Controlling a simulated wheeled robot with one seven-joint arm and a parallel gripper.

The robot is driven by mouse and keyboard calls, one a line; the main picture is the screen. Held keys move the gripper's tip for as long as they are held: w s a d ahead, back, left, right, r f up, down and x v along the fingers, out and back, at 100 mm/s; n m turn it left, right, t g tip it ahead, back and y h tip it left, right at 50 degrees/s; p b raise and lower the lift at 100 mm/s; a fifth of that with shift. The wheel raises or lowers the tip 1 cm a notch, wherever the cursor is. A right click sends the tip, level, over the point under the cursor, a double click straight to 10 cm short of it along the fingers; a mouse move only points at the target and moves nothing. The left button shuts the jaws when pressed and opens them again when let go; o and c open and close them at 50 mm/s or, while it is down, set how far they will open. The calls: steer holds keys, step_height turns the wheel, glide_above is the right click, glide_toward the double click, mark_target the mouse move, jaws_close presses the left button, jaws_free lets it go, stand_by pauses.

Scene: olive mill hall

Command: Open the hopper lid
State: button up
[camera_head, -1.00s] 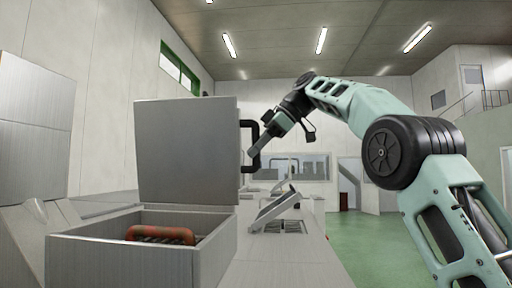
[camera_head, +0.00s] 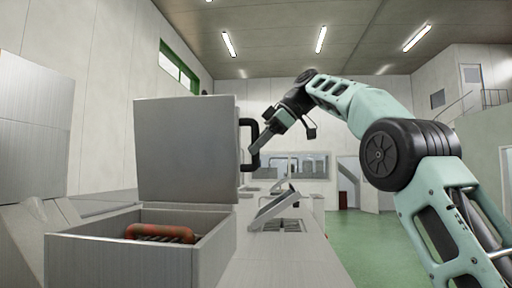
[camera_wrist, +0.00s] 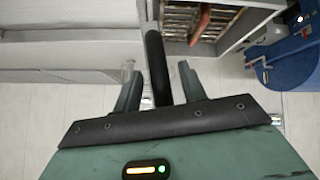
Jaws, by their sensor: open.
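The hopper lid (camera_head: 186,150) is a grey metal panel standing upright at the back of the open hopper box (camera_head: 130,258). A black bar handle (camera_head: 246,128) sticks out from the lid's right side. My gripper (camera_head: 254,150) is at this handle, reaching in from the right. In the wrist view the handle (camera_wrist: 154,55) runs between the two spread fingers of my gripper (camera_wrist: 158,80), with gaps beside it. The jaws are open and not closed on it. Whether a finger touches the handle is unclear.
A red-orange bar (camera_head: 160,233) lies over a grating inside the hopper. A grey counter (camera_head: 275,262) with a tilted panel (camera_head: 274,207) stands to the right of the hopper. Green floor (camera_head: 360,235) is clear farther right.

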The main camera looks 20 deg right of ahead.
steer(key=s+d+r+b, duration=0.1)
steer(key=s+d, duration=0.5)
steer(key=d, duration=0.6)
steer(key=shift+s+r+b, duration=0.3)
steer(key=shift+r+b, duration=0.05)
steer(key=shift+b, duration=0.2)
steer(key=shift+s, duration=0.1)
